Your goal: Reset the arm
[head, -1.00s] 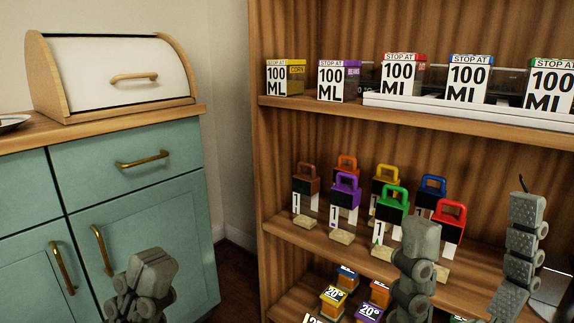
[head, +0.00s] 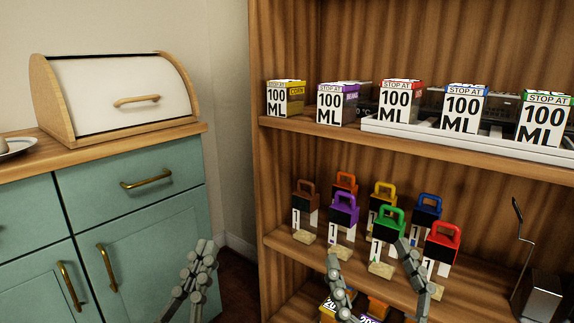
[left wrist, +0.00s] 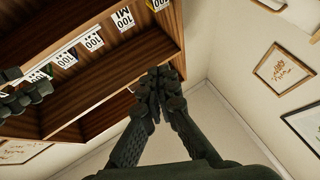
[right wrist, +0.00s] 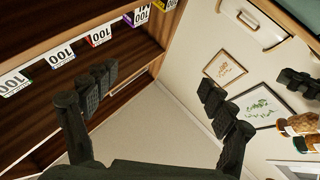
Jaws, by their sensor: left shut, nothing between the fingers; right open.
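My left gripper (head: 197,272) is low in the head view, in front of the teal cabinet's right side. Its fingers are together and empty, and they also meet in the left wrist view (left wrist: 162,84). My right gripper (head: 375,268) is in front of the lower shelves, its two fingers spread apart with nothing held. Both separated fingers show in the right wrist view (right wrist: 160,95). I cannot tell whether a right finger touches the tagged blocks behind it.
The wooden shelf unit (head: 283,60) holds several 100 ML boxes (head: 401,103) above and colored-handled blocks (head: 389,229) below. A teal cabinet (head: 135,220) with a bread box (head: 120,97) stands left. A metal object (head: 540,295) is at lower right.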

